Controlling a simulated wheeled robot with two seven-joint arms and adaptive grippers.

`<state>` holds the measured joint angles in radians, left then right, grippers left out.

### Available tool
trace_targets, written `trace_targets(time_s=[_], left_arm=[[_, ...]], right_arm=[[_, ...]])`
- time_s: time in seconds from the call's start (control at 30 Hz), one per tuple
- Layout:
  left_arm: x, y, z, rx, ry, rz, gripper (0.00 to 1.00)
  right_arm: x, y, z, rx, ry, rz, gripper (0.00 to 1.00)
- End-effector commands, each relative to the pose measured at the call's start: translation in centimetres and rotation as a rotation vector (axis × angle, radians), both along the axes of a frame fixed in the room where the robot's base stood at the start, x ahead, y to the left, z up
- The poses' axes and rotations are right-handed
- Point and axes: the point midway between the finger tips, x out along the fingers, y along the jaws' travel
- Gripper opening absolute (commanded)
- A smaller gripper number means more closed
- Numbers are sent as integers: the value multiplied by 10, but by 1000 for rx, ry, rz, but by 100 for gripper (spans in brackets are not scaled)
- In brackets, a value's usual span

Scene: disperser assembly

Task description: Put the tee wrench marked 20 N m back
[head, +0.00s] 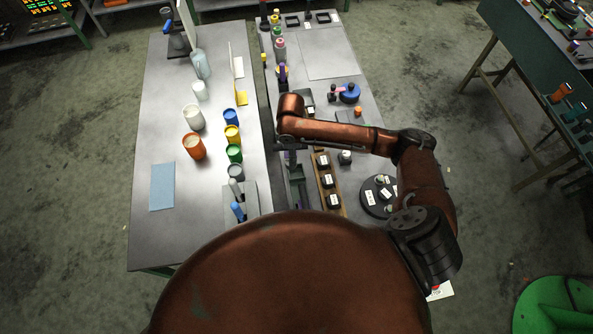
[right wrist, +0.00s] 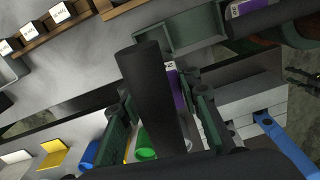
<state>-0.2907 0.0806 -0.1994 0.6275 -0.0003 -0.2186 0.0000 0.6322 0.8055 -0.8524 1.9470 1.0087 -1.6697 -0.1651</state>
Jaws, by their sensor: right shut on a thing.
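My right gripper (right wrist: 165,112) is shut on a tool with a thick black bar (right wrist: 150,80) and a purple band with a white label (right wrist: 177,88), which looks like the tee wrench. The marking on it is too small to read. In the head view my right gripper (head: 291,152) is over the left side of the right table, and the tool is mostly hidden under the arm. A green tray (right wrist: 180,42) lies beyond the gripper. Another dark tool with a purple, white-labelled band (right wrist: 243,9) lies beside that tray. My left gripper is in neither view.
A wooden rack (head: 319,167) with labelled black blocks stands right of the gripper. A round black stand (head: 368,207) is further right. Coloured cups, including a green one (head: 234,153), line the left table, with a blue-handled tool (head: 238,211) nearer. A narrow gap separates the tables.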

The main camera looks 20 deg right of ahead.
Motion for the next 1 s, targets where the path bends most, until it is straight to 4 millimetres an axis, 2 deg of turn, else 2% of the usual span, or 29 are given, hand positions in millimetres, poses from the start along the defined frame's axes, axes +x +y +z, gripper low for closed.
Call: trace_targets(time_s=[0.03, 0.23, 0.5, 1.0], left_arm=[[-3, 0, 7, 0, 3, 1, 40], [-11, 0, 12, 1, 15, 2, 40], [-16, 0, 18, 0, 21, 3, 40], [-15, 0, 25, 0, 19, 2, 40]], right_arm=[[0, -7, 3, 1, -1, 30, 0], [0, -20, -6, 1, -1, 105, 0], [0, -20, -51, 1, -1, 112, 0], [0, -20, -101, 1, -4, 113, 0]])
